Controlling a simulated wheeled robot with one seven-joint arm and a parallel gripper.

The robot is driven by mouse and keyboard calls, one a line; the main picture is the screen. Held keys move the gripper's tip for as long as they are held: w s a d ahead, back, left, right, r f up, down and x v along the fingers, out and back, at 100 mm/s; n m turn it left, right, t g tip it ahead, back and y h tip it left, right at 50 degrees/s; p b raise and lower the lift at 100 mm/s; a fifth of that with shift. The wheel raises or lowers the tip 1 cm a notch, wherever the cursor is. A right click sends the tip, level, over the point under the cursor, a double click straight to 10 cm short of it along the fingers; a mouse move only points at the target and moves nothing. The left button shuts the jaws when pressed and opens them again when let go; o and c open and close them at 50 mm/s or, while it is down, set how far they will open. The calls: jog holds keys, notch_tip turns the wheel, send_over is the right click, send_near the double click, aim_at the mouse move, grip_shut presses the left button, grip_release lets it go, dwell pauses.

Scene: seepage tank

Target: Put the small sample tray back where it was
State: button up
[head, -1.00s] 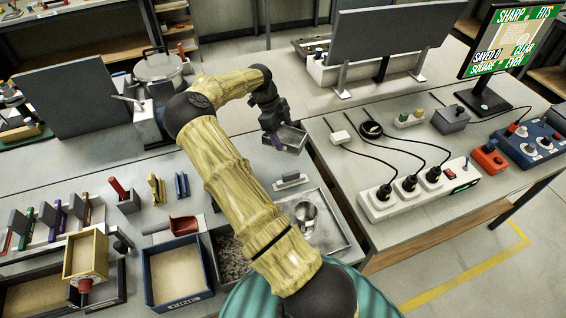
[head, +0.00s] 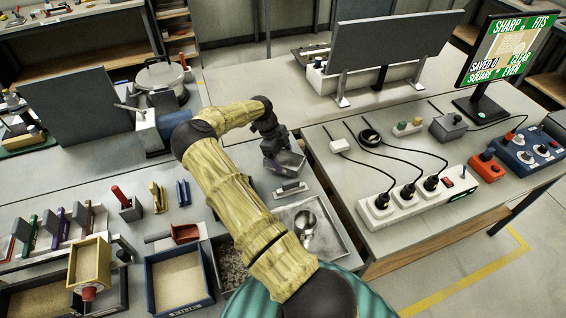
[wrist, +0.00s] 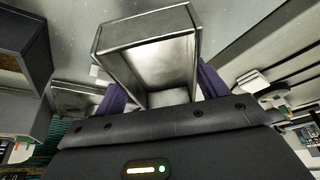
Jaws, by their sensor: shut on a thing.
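The small sample tray (head: 291,164) is a grey, open metal box. My gripper (head: 275,150) is shut on it and holds it, tilted, over the right part of the grey bench, just behind a small pale block with a dark grip (head: 290,189). In the wrist view the tray (wrist: 147,30) lies between the two purple fingers of my gripper (wrist: 163,88), and its inside looks empty. I cannot tell from the head view whether its underside touches the bench.
A shallow metal tray (head: 335,243) with a metal scoop (head: 305,226) lies nearer me. A power strip (head: 415,200) with cables is on the right bench. Bare bench lies left of my gripper.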

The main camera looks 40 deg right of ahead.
aim_at(283, 163)
jog(key=shift+f+p, duration=0.35)
jog(key=shift+f, duration=1.05)
jog(key=shift+f, duration=0.2)
jog(key=o, duration=1.1)
jog(key=shift+o, duration=0.2)
jog(key=shift+r, duration=0.2)
jog(key=b+v, duration=0.3)
jog(key=v, duration=0.9)
